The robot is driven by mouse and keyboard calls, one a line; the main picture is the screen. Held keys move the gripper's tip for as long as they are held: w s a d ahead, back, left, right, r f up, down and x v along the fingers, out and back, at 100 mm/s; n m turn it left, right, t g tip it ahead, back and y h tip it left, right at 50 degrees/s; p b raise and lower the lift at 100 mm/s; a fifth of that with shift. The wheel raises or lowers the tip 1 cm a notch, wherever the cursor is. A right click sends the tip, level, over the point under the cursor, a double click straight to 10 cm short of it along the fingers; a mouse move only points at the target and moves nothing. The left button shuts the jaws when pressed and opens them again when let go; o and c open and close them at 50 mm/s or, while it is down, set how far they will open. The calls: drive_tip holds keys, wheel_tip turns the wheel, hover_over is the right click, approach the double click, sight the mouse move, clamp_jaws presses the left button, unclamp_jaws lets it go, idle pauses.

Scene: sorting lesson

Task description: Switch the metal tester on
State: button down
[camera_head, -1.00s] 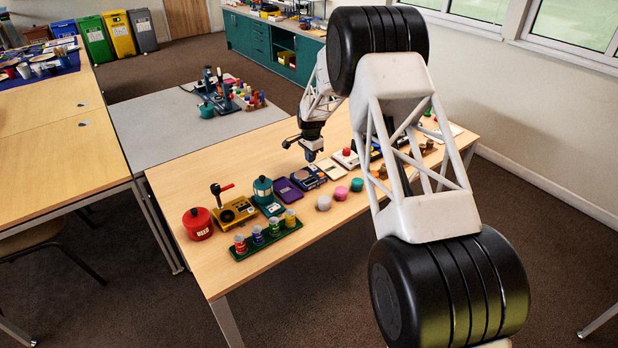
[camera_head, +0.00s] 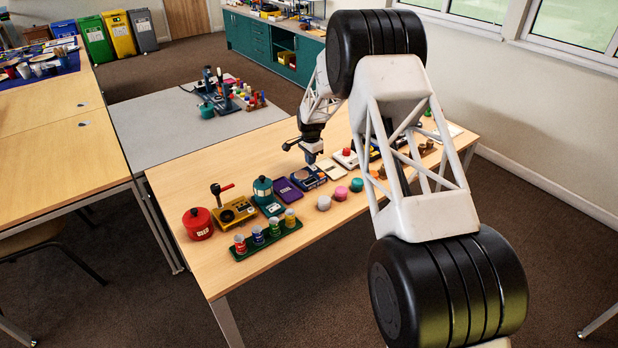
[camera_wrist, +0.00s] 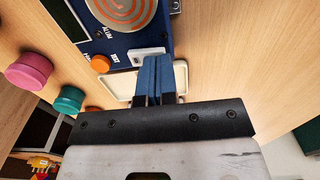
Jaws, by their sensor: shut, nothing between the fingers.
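The metal tester (camera_head: 309,179) is a dark blue box on the wooden table, in the row of devices. In the wrist view the tester (camera_wrist: 122,42) shows a copper-coloured coil, an orange knob (camera_wrist: 100,63) and a small white switch (camera_wrist: 149,54) at its near edge. My gripper (camera_head: 311,160) is above the tester's far side. In the wrist view my gripper (camera_wrist: 163,62) has its blue fingers shut together and empty, with the tips right by the white switch. I cannot tell whether they touch it. The fingertips partly cover that edge.
A white-topped device (camera_head: 331,169) lies to the right of the tester and a purple one (camera_head: 289,191) to its left. White, pink and teal round pieces (camera_head: 340,193) stand in front. The table behind the row, on the left, is clear.

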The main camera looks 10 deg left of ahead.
drive_tip(key=shift+f, duration=0.45)
idle(0.4)
drive_tip(key=shift+r, duration=3.5)
drive_tip(key=shift+r, duration=0.1)
